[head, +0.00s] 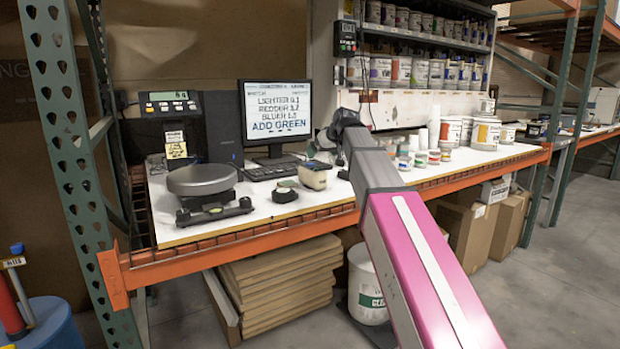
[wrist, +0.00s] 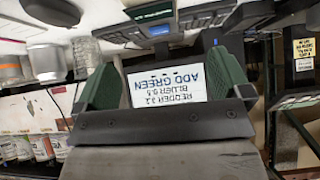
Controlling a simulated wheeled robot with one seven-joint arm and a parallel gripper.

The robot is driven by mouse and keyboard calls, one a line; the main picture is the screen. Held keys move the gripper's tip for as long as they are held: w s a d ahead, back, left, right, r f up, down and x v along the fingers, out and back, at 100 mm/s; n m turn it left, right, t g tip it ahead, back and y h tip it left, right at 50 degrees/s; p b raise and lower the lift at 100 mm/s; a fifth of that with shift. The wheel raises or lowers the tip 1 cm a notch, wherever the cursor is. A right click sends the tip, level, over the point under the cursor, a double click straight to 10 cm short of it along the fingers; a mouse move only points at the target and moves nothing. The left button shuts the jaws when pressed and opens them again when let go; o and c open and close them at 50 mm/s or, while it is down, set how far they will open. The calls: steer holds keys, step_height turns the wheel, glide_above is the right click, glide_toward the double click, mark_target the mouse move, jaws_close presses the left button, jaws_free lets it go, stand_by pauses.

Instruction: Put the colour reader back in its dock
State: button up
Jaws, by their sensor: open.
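A dark body with a blue display, probably the same reader (wrist: 153,22), shows at the top of the wrist view. My gripper (wrist: 165,85) is open and empty, with green fingers apart. It is above the bench, facing the monitor; the head view barely shows it.
The monitor (head: 276,110) and keyboard (head: 271,172) stand behind. A round grey scale plate (head: 202,179) is at the left. Several small cans and white cups (head: 434,133) crowd the bench right of my arm. Bare bench shows at the front (head: 262,211).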

mark_target(312, 165)
steer(key=shift+w+a+f+n, duration=0.2)
steer(key=shift+w+a+n, duration=0.05)
steer(key=shift+n, duration=0.05)
steer(key=x, duration=0.4)
steer(key=shift+w+a+f, duration=0.15)
steer(key=shift+w+f, duration=0.05)
steer(key=shift+x, duration=2.7)
steer(key=shift+w+r, duration=0.15)
steer(key=c, duration=1.6)
